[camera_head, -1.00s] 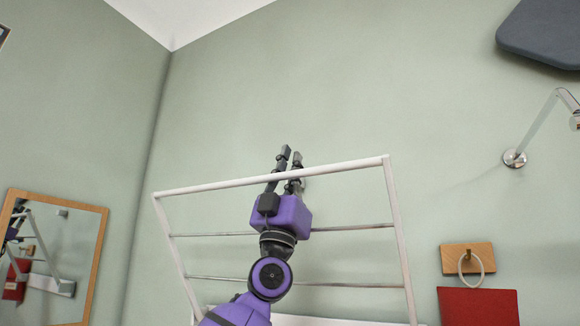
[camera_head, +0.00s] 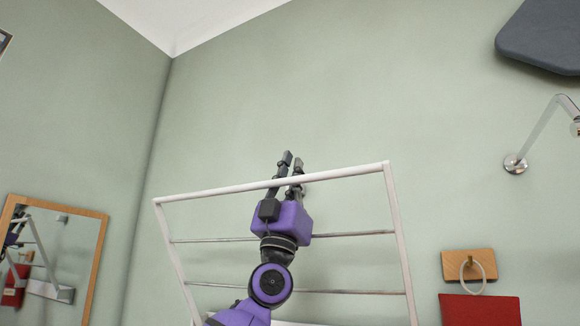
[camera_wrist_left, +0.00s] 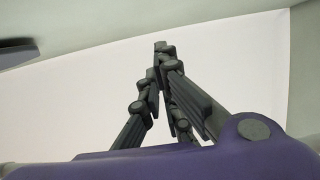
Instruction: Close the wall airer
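The wall airer (camera_head: 350,172) is a white rail frame with several thin crossbars, tilted out in front of the green wall in the head view. Its lower part runs out of the bottom of the picture. My left gripper (camera_head: 293,160) reaches up from below, and its dark fingers cross the top rail near its middle. Whether they touch the rail I cannot tell. In the left wrist view the fingertips (camera_wrist_left: 162,47) come together with nothing seen between them. My right gripper is not in view.
A wood-framed mirror (camera_head: 97,255) hangs at left. A wooden hook board (camera_head: 487,262) with a ring and a red item (camera_head: 480,310) is at right. A metal shower arm (camera_head: 538,130) and a dark panel (camera_head: 540,38) are upper right. The wall above the airer is clear.

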